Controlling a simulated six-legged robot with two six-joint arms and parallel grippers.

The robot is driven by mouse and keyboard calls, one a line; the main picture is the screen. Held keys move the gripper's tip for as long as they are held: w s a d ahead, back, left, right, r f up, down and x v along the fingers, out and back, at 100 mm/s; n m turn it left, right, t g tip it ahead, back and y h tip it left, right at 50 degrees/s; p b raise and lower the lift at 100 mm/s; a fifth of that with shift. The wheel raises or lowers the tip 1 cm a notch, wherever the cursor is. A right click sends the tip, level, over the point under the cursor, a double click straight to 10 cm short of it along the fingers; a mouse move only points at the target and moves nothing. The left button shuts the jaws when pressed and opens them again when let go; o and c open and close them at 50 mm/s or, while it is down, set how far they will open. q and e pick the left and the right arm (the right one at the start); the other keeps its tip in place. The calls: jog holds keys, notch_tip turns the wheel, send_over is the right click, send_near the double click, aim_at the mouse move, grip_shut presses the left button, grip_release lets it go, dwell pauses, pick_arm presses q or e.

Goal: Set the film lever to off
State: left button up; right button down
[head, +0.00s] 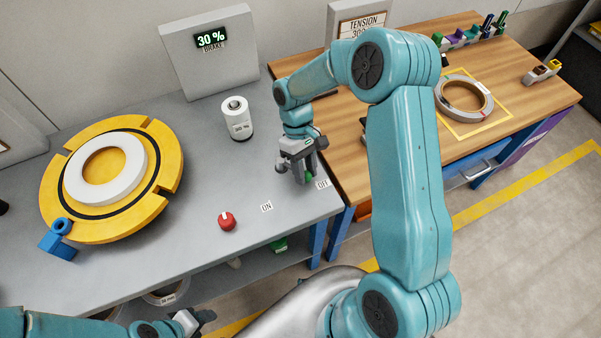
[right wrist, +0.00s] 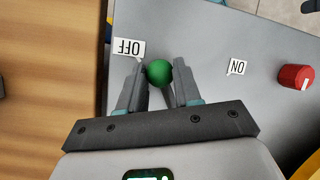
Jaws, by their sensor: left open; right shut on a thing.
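The film lever's green ball knob (head: 309,177) is close to the OFF label (head: 322,184) at the right end of the grey bench. My right gripper (head: 301,170) is shut on it, coming from above. In the right wrist view the green knob (right wrist: 159,71) sits between the two fingers, just beside the OFF label (right wrist: 129,47). The ON label (right wrist: 236,67) is well apart from it, and also shows in the head view (head: 267,206). The lever's shaft is mostly hidden by the fingers. My left gripper (head: 203,319) is open and low at the bottom edge, away from the lever.
A red knob (head: 227,221) stands left of the ON label. A yellow turntable (head: 165,190) with a white ring and a white cylinder (head: 237,120) stand on the grey bench. The wooden bench (head: 340,133) adjoins on the right, with a coil (head: 465,98) on it.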

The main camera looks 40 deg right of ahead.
jog(key=shift+w+d+r+n+h, duration=0.15)
jog(key=shift+w+d+n+h, duration=0.2)
jog(key=shift+d+n+h, duration=0.45)
jog(key=shift+a+y, duration=0.1)
jog(key=shift+y, duration=0.2)
jog(key=c, duration=0.8)
grip_release()
jog(key=v, duration=1.6)
jog(key=shift+w+p, duration=0.25)
jog(key=shift+p, duration=0.05)
